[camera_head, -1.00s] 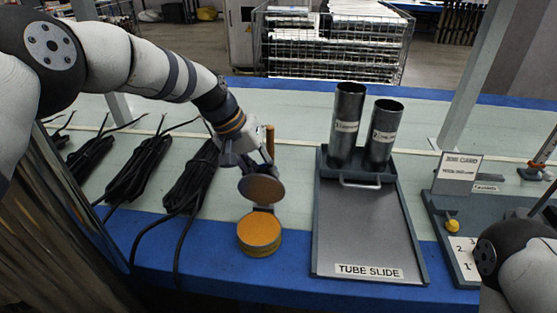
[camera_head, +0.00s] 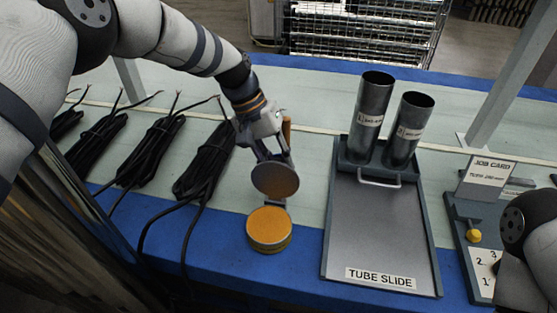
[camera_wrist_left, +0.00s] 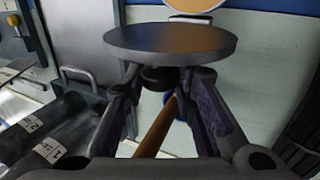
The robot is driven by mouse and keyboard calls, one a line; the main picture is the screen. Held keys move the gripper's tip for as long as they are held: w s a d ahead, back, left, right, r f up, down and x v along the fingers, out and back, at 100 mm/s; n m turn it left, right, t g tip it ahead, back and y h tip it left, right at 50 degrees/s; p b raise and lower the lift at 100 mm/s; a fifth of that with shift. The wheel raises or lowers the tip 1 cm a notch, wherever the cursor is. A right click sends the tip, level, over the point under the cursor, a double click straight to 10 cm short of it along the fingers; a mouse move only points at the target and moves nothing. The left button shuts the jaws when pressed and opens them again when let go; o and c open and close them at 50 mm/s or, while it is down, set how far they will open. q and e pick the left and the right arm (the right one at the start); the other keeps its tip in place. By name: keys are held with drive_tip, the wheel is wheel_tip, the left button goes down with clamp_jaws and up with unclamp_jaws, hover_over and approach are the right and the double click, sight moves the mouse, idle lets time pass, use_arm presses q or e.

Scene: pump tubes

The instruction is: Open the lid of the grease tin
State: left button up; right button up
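The round grease tin (camera_head: 262,246) stands near the table's front edge, with orange grease showing inside. Its grey disc lid (camera_head: 275,179) is raised on the hinge at the tin's far side and stands steeply tilted, its inner face toward the head camera. My left gripper (camera_head: 268,153) is behind the lid. In the left wrist view the lid (camera_wrist_left: 170,39) is nearly edge-on, and the gripper's fingers (camera_wrist_left: 163,78) close on a short dark knob on its outer face. The lid partly hides the fingertips in the head view. My right gripper is out of view.
A wooden handle (camera_head: 287,130) stands just behind my left gripper. Bundles of black cable (camera_head: 205,165) lie to the left. The tube slide tray (camera_head: 380,235), with two metal tubes at its back, lies to the right. A job card board (camera_head: 487,172) is farther right.

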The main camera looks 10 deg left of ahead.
use_arm(q)
drive_tip(key=o, duration=0.3)
drive_tip(key=v, duration=0.7)
drive_tip(key=shift+a+r, duration=0.1)
drive_tip(key=shift+r, duration=0.15)
